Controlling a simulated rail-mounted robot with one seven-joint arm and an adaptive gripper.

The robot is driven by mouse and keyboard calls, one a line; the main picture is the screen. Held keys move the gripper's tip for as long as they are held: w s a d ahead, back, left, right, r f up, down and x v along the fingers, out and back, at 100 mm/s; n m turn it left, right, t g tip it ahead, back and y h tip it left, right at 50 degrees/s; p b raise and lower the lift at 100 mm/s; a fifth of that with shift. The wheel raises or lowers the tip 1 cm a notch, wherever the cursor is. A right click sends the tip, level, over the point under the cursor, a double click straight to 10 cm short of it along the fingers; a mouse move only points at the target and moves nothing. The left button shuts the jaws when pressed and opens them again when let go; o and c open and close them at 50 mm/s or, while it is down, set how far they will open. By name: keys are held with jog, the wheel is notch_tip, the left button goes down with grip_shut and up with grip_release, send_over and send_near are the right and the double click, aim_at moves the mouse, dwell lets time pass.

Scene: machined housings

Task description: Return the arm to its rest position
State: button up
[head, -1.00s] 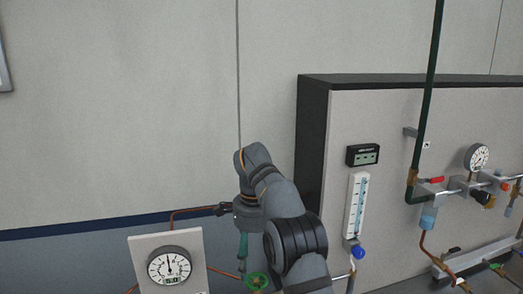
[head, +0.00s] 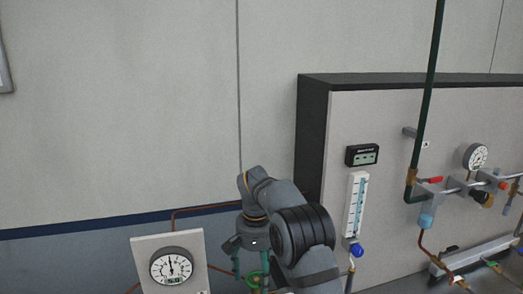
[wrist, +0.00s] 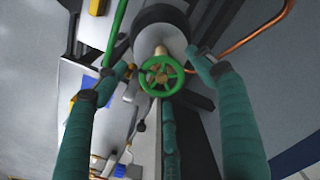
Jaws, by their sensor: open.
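My gripper (head: 250,264) is low in the middle of the head view, with my grey arm coming up from the bottom edge. In the wrist view my gripper (wrist: 160,72) shows two green-wrapped fingers spread wide, with nothing held between them. A green handwheel (wrist: 161,76) on a pale stem shows in the gap between the fingertips, and the fingers do not visibly touch it. The handwheel also shows in the head view (head: 255,281), just below my gripper.
A dial gauge (head: 172,267) on a pale plate stands left of my gripper. A grey cabinet (head: 384,118) at right carries a flowmeter (head: 356,205) with a blue knob, a small display (head: 362,155) and pipework with valves. Copper tubing (wrist: 262,32) runs near the right finger. The wall above is clear.

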jog(key=n, duration=0.5)
jog(key=shift+d+n+p, duration=0.15)
jog(key=shift+n+p, duration=0.15)
jog(key=shift+p, duration=0.1)
jog(key=n, duration=0.6)
jog(key=shift+w+p, duration=0.1)
jog(key=shift+p, duration=0.2)
